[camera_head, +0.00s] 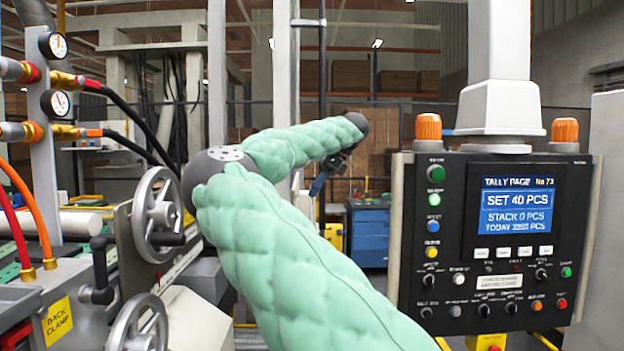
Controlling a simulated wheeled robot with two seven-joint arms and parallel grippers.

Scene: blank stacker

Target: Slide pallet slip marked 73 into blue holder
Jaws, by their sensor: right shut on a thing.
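My right arm in its green padded sleeve rises from the bottom middle, bends at a dark elbow and reaches away to the right. My right gripper (323,180) hangs dark and small below the wrist, in front of the far shelving. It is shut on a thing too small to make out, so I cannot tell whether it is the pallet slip. No slip marked 73 and no blue holder can be made out. The control panel's screen (517,208) reads "TALLY PAGE No 73", "SET 40 PCS" and "STACK 0 PCS". My left gripper is not in view.
The control panel (432,297) with buttons and orange lamps stands at the right. At the left are a machine with handwheels (158,212), a "BACK CLAMP" label (57,324), hoses and gauges (58,46). A blue drawer cabinet (369,236) stands behind, near the gripper in the picture.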

